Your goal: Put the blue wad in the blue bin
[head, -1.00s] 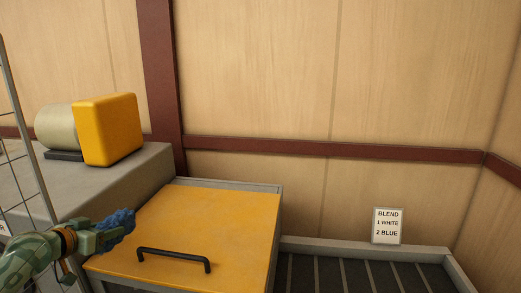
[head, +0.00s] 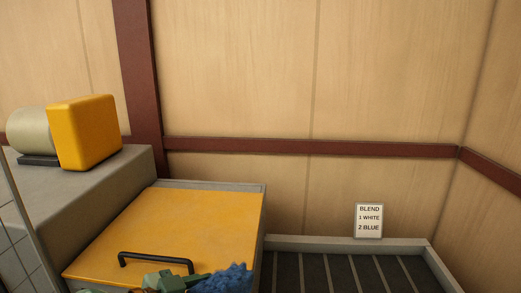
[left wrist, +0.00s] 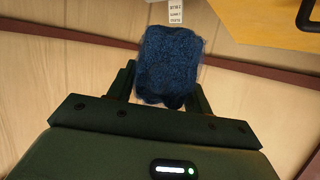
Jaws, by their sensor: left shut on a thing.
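The blue wad (head: 225,279) is a fluffy dark blue lump at the bottom edge of the head view, in front of the yellow lid. My left gripper (head: 196,284) is shut on it. In the left wrist view the wad (left wrist: 168,62) sticks out between the two fingers of my left gripper (left wrist: 163,88). The bottom of the head view cuts off most of that arm. No blue bin shows in either view. My right gripper is not in view.
A yellow lid (head: 170,225) with a black handle (head: 155,258) lies flat beside a grey block (head: 110,185) bearing a yellow motor-like unit (head: 84,132). A slatted dark bed (head: 340,275) lies to the right. A sign (head: 369,220) reads BLEND, 1 WHITE, 2 BLUE.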

